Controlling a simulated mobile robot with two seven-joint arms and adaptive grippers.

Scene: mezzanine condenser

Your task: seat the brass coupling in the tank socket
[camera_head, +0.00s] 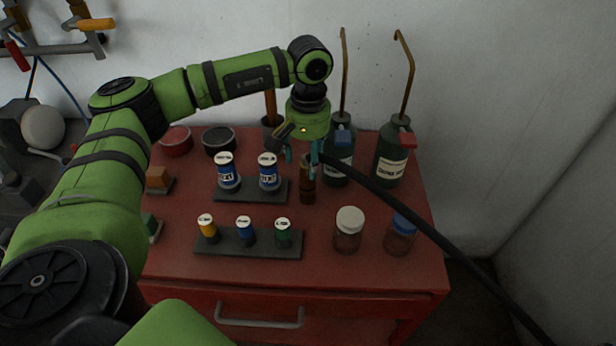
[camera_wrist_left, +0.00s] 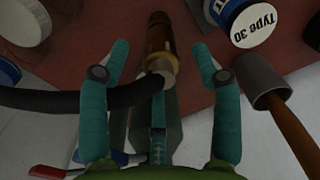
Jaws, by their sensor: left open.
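The brass coupling (camera_head: 307,187) appears as a brown, upright cylinder on the red cart top, right of the blue cans. In the left wrist view the coupling (camera_wrist_left: 159,38) has a pale metal end where the black hose (camera_wrist_left: 60,99) meets it. My left gripper (camera_head: 302,156) is over the coupling with its fingers pointing down. In the wrist view its teal fingers (camera_wrist_left: 160,52) are apart, one on each side of the coupling, with gaps visible. I cannot make out the tank socket. My right gripper is not in view.
Two dark green bottles with bent spouts (camera_head: 392,160) stand right of the coupling. Blue cans (camera_head: 229,175) stand on a dark rack to its left. Two jars (camera_head: 348,236) and a rack of small bottles (camera_head: 270,249) are in front. The hose crosses the cart's right side.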

